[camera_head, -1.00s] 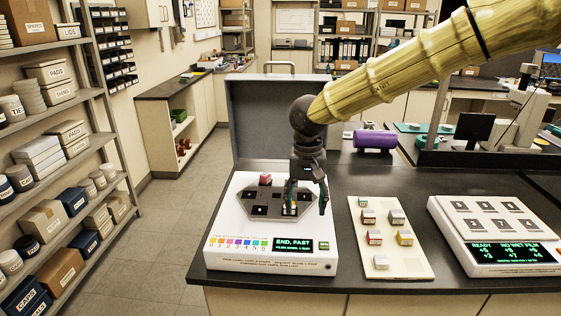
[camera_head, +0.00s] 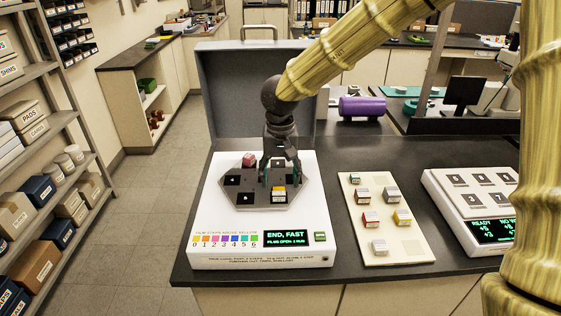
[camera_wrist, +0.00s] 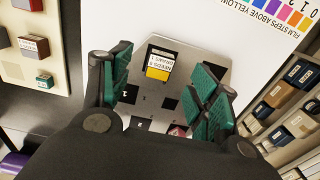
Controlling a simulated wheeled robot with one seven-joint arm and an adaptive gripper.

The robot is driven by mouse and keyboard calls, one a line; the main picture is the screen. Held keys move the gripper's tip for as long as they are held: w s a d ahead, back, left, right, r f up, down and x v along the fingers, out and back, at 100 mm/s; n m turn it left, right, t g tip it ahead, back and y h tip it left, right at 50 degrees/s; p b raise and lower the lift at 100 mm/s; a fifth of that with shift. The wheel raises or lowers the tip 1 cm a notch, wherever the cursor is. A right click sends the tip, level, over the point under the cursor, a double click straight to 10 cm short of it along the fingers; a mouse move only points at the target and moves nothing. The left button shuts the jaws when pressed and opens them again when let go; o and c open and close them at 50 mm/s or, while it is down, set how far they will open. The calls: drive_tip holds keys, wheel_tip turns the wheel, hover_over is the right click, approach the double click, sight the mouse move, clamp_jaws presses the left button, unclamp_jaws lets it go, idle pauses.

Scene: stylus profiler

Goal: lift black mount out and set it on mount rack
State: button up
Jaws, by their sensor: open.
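My gripper (camera_head: 281,182) is open and points down over the right part of the grey hexagonal stage (camera_head: 240,203) of the white profiler. In the wrist view its green-padded fingers (camera_wrist: 162,95) stand apart with the stage below. A mount with a yellow front and a printed label (camera_head: 279,194) sits on the stage close to the fingers; it also shows in the wrist view (camera_wrist: 158,66). A pinkish mount (camera_head: 249,160) sits at the stage's back left. I cannot make out a clearly black mount; the stage's black squares look flat. A cream board (camera_head: 386,237) holds several mounts, probably the mount rack.
The profiler's grey lid (camera_head: 250,95) stands upright behind the stage. A white unit (camera_head: 450,205) with numbered dark squares is at right. A purple cylinder (camera_head: 362,106) lies at the back. The cream board's front right corner is free.

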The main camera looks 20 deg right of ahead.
sight(279, 191)
drive_tip(key=w+f, duration=0.1)
drive_tip(key=f, duration=0.2)
drive_tip(key=w+f, duration=0.1)
drive_tip(key=f, duration=0.1)
drive_tip(key=shift+w, duration=0.35)
drive_tip(key=shift+s+f+p, duration=0.2)
drive_tip(key=shift+f+p, duration=0.05)
drive_tip(key=shift+p, duration=0.05)
drive_tip(key=shift+s, duration=0.7)
drive_tip(key=shift+w+f, duration=0.6)
drive_tip(key=shift+s+r, duration=0.25)
drive_tip(key=c, duration=0.3)
drive_tip(key=shift+s, duration=0.1)
drive_tip(key=c, duration=0.7)
drive_tip(key=o, duration=0.4)
clamp_jaws()
